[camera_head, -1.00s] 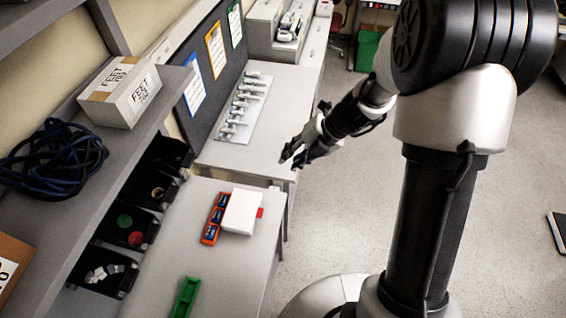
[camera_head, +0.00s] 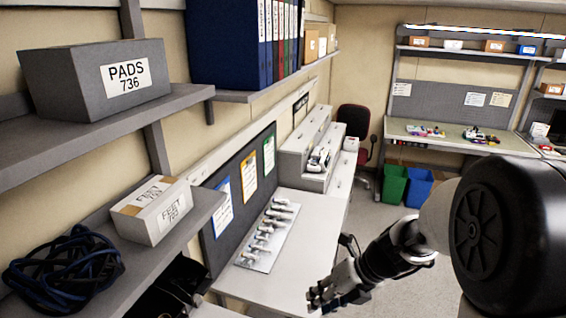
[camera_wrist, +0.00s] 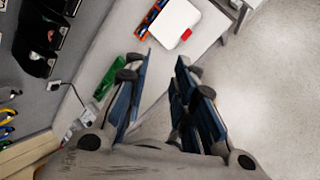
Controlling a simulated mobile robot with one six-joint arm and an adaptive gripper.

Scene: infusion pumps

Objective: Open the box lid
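A white box (camera_wrist: 175,24) with a small red tab (camera_wrist: 186,35) on its edge lies on the grey worktop at the top of the wrist view. Its lid looks closed. The box is out of the head view. My gripper (camera_wrist: 158,72) is open and empty, its two fingers well apart, with the box beyond the fingertips and not touching them. In the head view my gripper (camera_head: 318,298) hangs by the right edge of the worktop.
The far worktop (camera_head: 300,245) carries a panel of several grey parts (camera_head: 266,238). Shelves line the left wall. Open floor (camera_wrist: 270,90) lies to the right.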

